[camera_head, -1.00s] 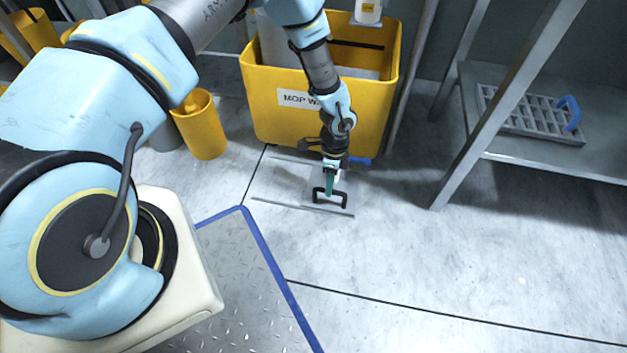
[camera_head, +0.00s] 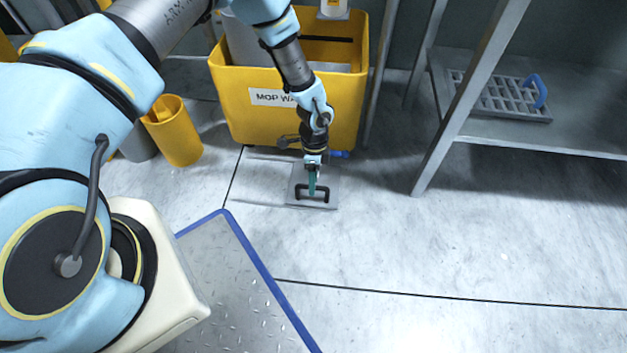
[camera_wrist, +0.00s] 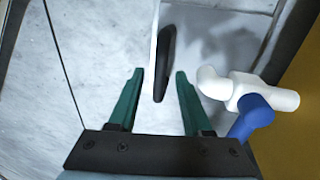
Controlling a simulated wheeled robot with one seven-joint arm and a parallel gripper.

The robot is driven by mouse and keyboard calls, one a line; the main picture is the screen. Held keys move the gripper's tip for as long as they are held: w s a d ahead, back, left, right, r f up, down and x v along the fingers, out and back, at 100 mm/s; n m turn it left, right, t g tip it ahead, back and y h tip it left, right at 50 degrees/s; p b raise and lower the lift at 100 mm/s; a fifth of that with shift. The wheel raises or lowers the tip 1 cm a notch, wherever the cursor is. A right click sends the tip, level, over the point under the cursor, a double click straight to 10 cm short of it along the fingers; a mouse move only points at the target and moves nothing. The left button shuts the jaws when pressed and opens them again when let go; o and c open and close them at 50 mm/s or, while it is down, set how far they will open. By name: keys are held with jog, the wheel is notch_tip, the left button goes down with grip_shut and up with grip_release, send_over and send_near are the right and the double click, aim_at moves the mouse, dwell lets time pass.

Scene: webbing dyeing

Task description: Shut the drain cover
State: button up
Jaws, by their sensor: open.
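The drain cover (camera_head: 329,174) is a flat grey plate lying on the floor in front of the yellow bin, with a black loop handle (camera_head: 313,199) on it. A faint rectangular outline runs along the floor to its left; whether a hole is open there, I cannot tell. My gripper (camera_head: 312,192) points down at the handle, with its green fingers apart. In the wrist view, the handle (camera_wrist: 165,62) shows as a dark bar beyond and between the open fingertips (camera_wrist: 159,75). I see no grip on it; contact is unclear.
The yellow mop bin (camera_head: 232,105) stands close behind the cover. A blue and white fitting (camera_wrist: 253,105) sits beside my fingers. A metal shelf (camera_head: 500,140) with a grate stands at right. A blue-edged tread plate (camera_head: 245,285) lies in front. Floor at right is clear.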

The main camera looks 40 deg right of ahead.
notch_tip(320, 180, up, 10)
jog(key=w+d+p, duration=0.1)
jog(key=p, duration=0.2)
jog(key=shift+w+d+r+p, duration=0.25)
jog(key=shift+p, duration=0.1)
jog(key=w+a+r+n+t, duration=0.1)
jog(key=w+a+r+n, duration=0.5)
jog(key=w+a+r, duration=0.3)
jog(key=w+a+r+n, duration=0.55)
jog(key=a+r, duration=0.35)
jog(key=r, duration=0.2)
jog(key=s+a+r+n+t+h, duration=0.1)
jog(key=s+a+r+n, duration=0.1)
jog(key=a+r+n, duration=0.65)
jog(key=s+a+r+n+t+h, duration=0.15)
jog(key=a+r+n, duration=0.4)
jog(key=a, duration=0.65)
notch_tip(320, 180, up, 39)
jog(key=p, duration=3.8)
jog(key=shift+s+a+f+y+p, duration=0.15)
jog(key=shift+s+f+y+p, duration=0.05)
jog(key=shift+s+y+p, duration=0.15)
